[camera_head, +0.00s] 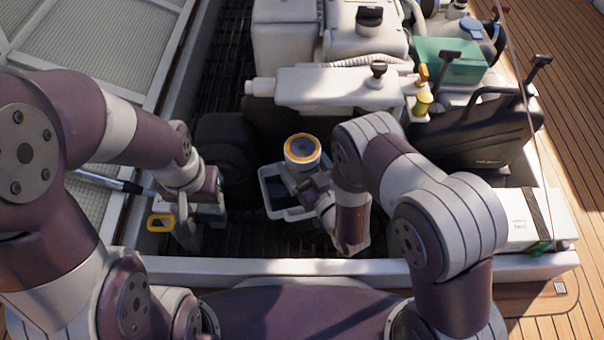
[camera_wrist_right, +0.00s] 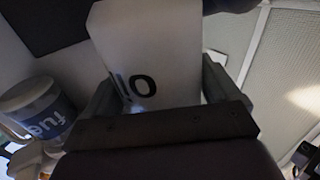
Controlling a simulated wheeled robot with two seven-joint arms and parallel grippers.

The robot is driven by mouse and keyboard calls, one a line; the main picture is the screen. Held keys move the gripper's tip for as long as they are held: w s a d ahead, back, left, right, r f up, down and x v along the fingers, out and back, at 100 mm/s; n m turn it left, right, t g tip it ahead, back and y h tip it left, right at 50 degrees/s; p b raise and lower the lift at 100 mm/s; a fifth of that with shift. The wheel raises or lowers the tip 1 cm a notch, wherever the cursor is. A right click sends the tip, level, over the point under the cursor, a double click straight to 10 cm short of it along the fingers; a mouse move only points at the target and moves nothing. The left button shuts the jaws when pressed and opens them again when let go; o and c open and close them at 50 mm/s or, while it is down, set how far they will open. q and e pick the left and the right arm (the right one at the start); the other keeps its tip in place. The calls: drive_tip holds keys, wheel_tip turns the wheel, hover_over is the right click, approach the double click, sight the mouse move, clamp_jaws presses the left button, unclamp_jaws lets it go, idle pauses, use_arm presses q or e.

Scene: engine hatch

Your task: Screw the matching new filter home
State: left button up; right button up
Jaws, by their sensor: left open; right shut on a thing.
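A white filter (camera_head: 302,168) with an orange ring and a blue-grey centre on its upper end shows in the head view. My right gripper (camera_head: 316,184) is shut on it, just above or beside a white-rimmed tray (camera_head: 290,214) in the engine bay. In the right wrist view the filter (camera_wrist_right: 150,55) fills the space between the fingers and bears dark lettering that looks like "oil". Its lower end and any thread are hidden. A clear-ended cylinder (camera_wrist_right: 38,112) marked "fuel" stands to the left there. My left gripper (camera_head: 187,235) is open at the bay's left side.
A yellow loop (camera_head: 161,222) is close beside my left gripper. The engine (camera_head: 325,88) fills the back of the bay. A black case (camera_head: 480,138) and a white box (camera_head: 535,219) are at the right. The hatch's front edge (camera_head: 270,266) runs below both arms.

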drive_tip(key=w+b, duration=0.3)
drive_tip(key=w, duration=0.9)
drive_tip(key=shift+w+r, duration=0.15)
drive_tip(key=shift+r, duration=0.05)
drive_tip(key=shift+r+p, duration=1.25)
drive_tip(key=shift+r, duration=0.1)
idle(2.4)
drive_tip(key=o, duration=0.8)
drive_tip(key=shift+f, duration=0.1)
